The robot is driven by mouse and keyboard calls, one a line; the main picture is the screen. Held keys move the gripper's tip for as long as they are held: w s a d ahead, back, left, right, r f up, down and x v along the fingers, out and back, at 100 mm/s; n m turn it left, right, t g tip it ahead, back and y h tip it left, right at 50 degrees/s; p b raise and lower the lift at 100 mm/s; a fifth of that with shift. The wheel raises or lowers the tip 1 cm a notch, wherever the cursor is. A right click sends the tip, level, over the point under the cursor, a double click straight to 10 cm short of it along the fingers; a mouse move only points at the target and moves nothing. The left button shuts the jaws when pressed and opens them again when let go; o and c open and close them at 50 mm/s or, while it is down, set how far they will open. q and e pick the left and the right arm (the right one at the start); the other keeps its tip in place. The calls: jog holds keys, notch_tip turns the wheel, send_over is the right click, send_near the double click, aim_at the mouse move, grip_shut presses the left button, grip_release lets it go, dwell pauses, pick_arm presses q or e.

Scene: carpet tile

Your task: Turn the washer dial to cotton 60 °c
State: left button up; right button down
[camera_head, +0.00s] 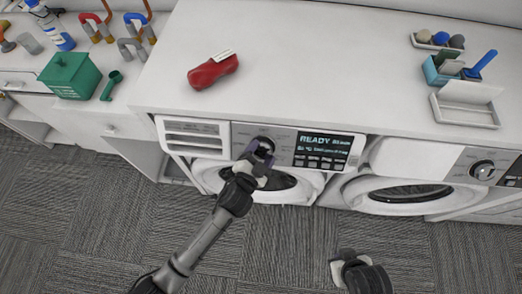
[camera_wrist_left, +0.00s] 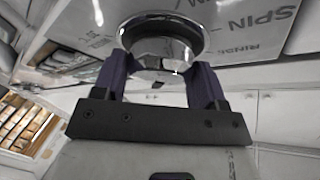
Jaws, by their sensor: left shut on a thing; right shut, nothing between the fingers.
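The washer (camera_head: 196,140) stands under the white counter, with its dial (camera_head: 262,146) on the front panel. The dial is round with a shiny metal rim, and it also shows in the left wrist view (camera_wrist_left: 162,38). My left gripper (camera_head: 257,158) is shut on the dial, one dark finger on each side of it. The display (camera_head: 324,142) right of the dial reads "READY" with smaller text beneath, partly too small to read. The dial's pointer and most of its labels are hidden or too small; "SPIN" shows in the wrist view. My right gripper (camera_head: 347,256) is shut and empty, over the carpet.
A second machine (camera_head: 405,190) stands to the right with its own dial (camera_head: 483,169). On the counter lie a red pouch (camera_head: 213,71), a green box (camera_head: 70,74), a green scoop (camera_head: 111,85) and a white tray (camera_head: 465,107). The carpet in front is clear.

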dwell(0.3)
pick_arm(q)
jog(key=o, duration=0.9)
jog(key=v, duration=1.4)
jog(key=shift+w+d, duration=0.1)
